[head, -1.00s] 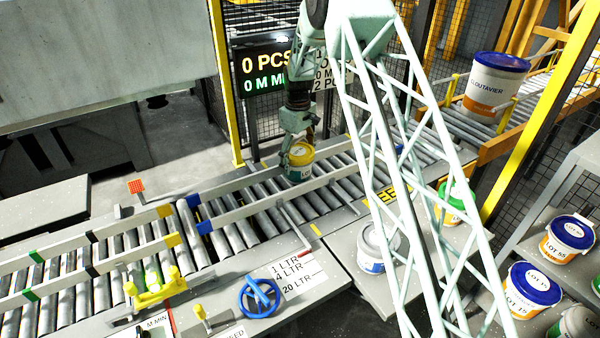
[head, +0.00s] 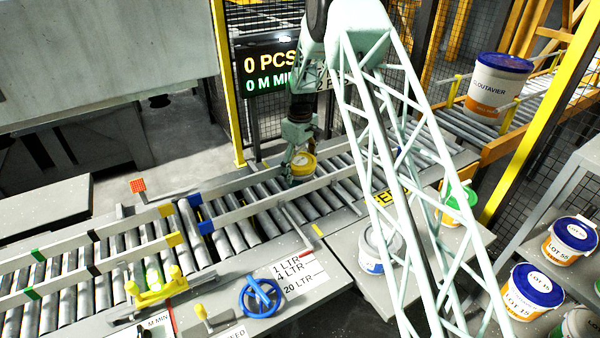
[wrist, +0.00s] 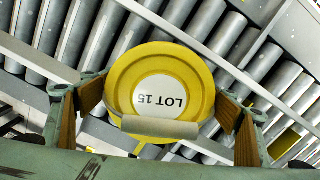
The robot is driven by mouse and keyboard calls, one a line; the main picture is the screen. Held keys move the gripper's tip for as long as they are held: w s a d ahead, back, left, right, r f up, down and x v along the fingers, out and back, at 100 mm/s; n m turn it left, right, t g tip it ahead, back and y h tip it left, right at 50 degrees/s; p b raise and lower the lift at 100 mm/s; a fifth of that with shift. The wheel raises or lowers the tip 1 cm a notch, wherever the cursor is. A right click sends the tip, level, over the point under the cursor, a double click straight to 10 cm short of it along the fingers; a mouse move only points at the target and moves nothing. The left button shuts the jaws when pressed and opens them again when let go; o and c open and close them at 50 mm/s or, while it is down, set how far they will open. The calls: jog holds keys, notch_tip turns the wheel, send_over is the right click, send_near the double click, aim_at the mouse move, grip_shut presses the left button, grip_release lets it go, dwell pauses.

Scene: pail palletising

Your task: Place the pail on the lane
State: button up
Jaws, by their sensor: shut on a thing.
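A pail with a yellow lid (head: 302,163) is at the roller lane (head: 265,198), between its two pale side rails. In the wrist view the lid (wrist: 160,84) faces me, with a white round label reading LOT 15. My gripper (head: 297,155) is shut on this pail from above. Its two fingers (wrist: 158,110) press on opposite sides of it in the wrist view. The pail looks upright and low between the rails; whether its base touches the rollers is hidden.
A blue handwheel (head: 260,297) and a yellow clamp (head: 158,285) stand at the front. A grey-lidded pail (head: 374,250) and a green-lidded pail (head: 458,203) stand at right. Blue-lidded pails sit on a shelf (head: 530,250). A large pail (head: 495,85) stands on the far conveyor. The lane left of the gripper is clear.

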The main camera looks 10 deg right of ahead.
jog(key=shift+f, duration=0.5)
jog(key=shift+f, duration=0.15)
jog(key=o, duration=1.6)
notch_tip(320, 180, up, 11)
jog(key=shift+r, duration=0.65)
